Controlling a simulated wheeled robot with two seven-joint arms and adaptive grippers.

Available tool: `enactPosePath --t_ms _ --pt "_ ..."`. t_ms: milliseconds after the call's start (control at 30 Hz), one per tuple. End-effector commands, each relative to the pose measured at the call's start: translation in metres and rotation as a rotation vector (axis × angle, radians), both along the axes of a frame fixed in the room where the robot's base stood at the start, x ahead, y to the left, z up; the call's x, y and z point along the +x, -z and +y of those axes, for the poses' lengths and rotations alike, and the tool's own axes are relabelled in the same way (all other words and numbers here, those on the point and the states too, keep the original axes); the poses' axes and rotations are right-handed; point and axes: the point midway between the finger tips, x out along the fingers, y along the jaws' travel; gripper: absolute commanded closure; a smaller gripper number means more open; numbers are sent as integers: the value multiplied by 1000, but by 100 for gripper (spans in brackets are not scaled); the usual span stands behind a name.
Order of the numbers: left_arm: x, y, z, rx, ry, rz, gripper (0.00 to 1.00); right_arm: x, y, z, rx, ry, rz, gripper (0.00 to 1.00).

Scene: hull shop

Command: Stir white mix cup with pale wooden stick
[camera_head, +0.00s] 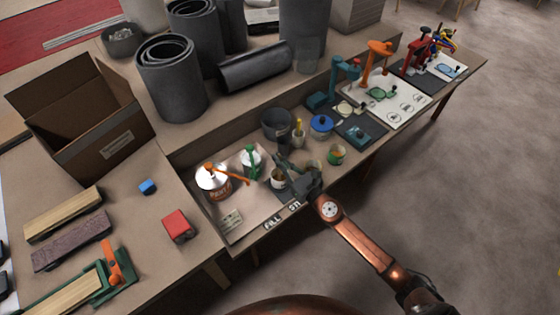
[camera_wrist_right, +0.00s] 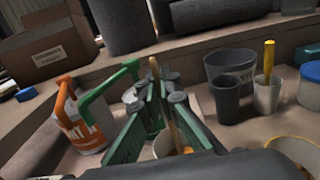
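In the right wrist view the cup (camera_wrist_right: 161,147) shows behind the fingers, with brownish content partly visible. The pale wooden stick (camera_wrist_right: 174,133) runs between the fingers of my right gripper (camera_wrist_right: 154,98), which look closed on it. Its top shows above the fingers, and its lower part slants down into the cup. The stick's lower tip is hidden. My left gripper is not in view.
A tin with an orange pump (camera_head: 213,184) and one with a green pump (camera_head: 251,163) stand left of the cup. A dark bucket (camera_head: 277,125), a pot with a yellow-handled tool (camera_head: 298,138) and a green-orange cup (camera_head: 336,156) stand behind and right. The mat's front left is mostly clear.

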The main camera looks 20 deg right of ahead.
Motion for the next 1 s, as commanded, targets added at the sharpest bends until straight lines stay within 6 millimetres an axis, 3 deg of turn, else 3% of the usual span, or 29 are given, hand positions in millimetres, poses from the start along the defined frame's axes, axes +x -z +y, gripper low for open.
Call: enactPosePath --t_ms 333,800,1000 --pt "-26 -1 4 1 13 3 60 0 -14 0 0 0 -1 100" --pt "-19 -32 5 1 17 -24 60 0 -52 0 0 0 -2 100" --pt "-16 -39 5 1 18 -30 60 0 -59 0 -1 0 -1 100"
